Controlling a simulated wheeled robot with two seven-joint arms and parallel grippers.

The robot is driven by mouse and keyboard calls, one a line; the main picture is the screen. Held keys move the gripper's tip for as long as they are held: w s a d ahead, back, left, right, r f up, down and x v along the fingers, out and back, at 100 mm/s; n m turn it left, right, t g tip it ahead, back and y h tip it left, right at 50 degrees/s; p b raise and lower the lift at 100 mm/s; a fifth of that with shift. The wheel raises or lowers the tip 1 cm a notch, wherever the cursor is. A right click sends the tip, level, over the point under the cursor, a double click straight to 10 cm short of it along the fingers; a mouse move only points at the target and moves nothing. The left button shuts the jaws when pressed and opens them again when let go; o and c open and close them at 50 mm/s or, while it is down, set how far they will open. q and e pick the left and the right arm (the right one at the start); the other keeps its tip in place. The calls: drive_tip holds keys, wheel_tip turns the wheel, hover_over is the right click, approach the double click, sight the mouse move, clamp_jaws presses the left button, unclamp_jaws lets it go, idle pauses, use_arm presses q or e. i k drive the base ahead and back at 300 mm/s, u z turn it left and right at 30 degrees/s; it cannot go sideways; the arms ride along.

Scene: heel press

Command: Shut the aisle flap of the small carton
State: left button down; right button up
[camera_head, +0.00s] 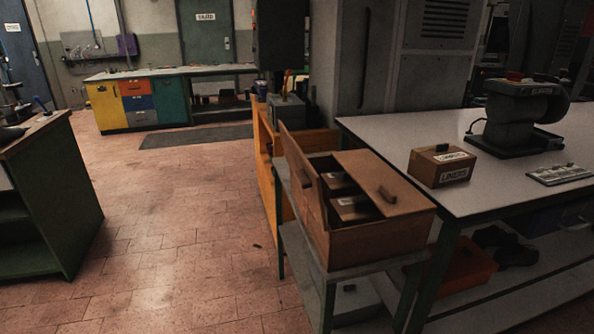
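The brown carton (372,246) sits on a narrow grey stand beside the white bench. Its aisle flap (302,178), on the left, stands up steeply, leaving the left half of the top open. Neither of my grippers is in view.
A small box marked LINERS (442,167) and a dark machine (517,117) stand on the white bench (376,128). An orange-brown cabinet (265,165) is behind the carton.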

sight(309, 180)
drive_tip(key=z, duration=0.05)
drive_tip(key=k, duration=1.1)
drive_tip(key=u, duration=1.05)
drive_tip(key=i, duration=1)
drive_tip(key=z, duration=0.45)
drive_tip(key=i, duration=0.75)
drive_tip(key=z, duration=0.7)
